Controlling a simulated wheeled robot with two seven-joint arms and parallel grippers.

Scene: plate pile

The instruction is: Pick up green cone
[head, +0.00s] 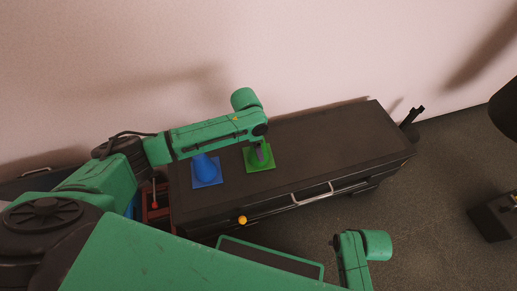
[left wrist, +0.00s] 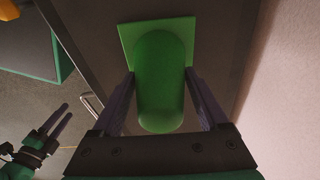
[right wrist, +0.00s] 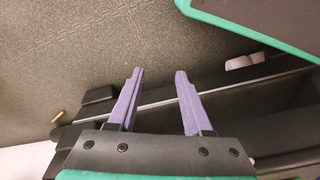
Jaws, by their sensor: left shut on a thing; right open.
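The green cone (head: 262,164) stands on its square base on the dark cabinet top, near the front edge. My left gripper (head: 260,150) is above it with its fingers pointing down around the cone. In the left wrist view the green cone (left wrist: 160,85) fills the space between the two purple fingers, and my left gripper (left wrist: 160,76) is shut on it. The base looks flat against the top; I cannot tell if it is lifted. My right gripper (right wrist: 160,72) is open and empty, off in front of the cabinet.
A blue cone (head: 206,172) stands just left of the green cone. The dark cabinet (head: 345,135) has a bare top to the right and a drawer handle (head: 313,193) in front. A pink wall (head: 330,50) rises close behind. A yellow round thing (head: 242,219) shows at the front.

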